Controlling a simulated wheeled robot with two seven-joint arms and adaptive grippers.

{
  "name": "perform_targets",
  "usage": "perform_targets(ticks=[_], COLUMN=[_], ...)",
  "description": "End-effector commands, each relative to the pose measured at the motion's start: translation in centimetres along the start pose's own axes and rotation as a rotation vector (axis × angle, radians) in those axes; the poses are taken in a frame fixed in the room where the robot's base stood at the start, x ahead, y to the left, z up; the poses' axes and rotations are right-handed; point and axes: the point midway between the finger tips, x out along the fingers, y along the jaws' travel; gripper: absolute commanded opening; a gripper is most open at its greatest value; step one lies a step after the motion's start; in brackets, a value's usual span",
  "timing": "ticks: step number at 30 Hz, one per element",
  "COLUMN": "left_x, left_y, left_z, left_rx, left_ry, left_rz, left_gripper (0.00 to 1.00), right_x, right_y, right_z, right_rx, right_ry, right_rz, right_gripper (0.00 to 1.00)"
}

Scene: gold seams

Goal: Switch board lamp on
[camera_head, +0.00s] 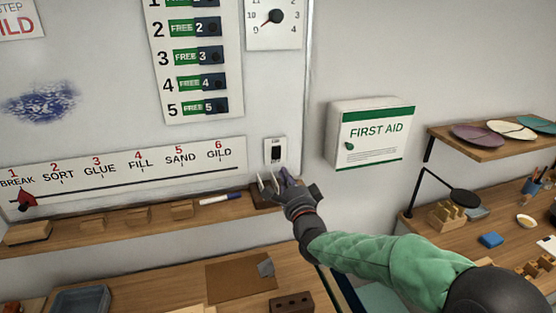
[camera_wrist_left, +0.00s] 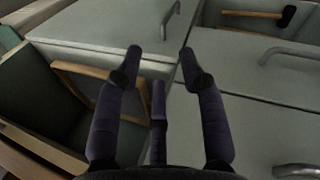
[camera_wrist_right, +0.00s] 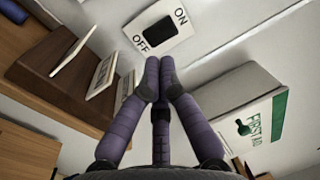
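The wall switch (camera_head: 276,151) is a white plate with a black rocker on the wall, right of the step strip. It also shows in the right wrist view (camera_wrist_right: 158,34), with ON at one end and OFF at the other; which way the rocker is pressed I cannot tell. My right gripper (camera_head: 274,180) is just below the switch in the head view. In the right wrist view its fingertips are together, empty, pointing at the switch and seemingly short of it. My left gripper (camera_wrist_left: 160,55) is open and empty above grey drawers. No board lamp is visible.
A first aid box (camera_head: 370,132) juts from the wall right of the switch. A wooden ledge (camera_head: 130,232) with blocks and a marker (camera_head: 221,199) runs below the board. The wall around the switch is clear.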

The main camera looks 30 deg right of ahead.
Motion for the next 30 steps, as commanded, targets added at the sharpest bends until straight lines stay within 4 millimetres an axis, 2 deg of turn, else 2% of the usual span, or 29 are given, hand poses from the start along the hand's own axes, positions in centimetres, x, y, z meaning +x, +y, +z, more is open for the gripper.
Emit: perform_targets(ticks=[6, 13, 19, 30], left_x=[0.0, 0.0, 0.0, -0.1], left_y=[0.0, 0.0, 0.0, 0.0], left_z=[0.0, 0.0, 0.0, 0.0], left_rx=[0.000, 0.000, 0.000, 0.000], left_ry=[0.000, 0.000, 0.000, 0.000], left_rz=[0.000, 0.000, 0.000, 0.000], left_gripper=[0.40, 0.40, 0.40, 0.40], right_x=[3.7, 6.5, 7.5, 7.5], right_y=[0.1, 0.0, 0.0, -0.1], right_z=[0.0, 0.0, 0.0, 0.0], right_rx=[0.000, 0.000, 0.000, 0.000], right_ry=[0.000, 0.000, 0.000, 0.000], right_rz=[0.001, -0.001, 0.000, 0.002], right_gripper=[0.00, 0.00, 0.00, 0.00])
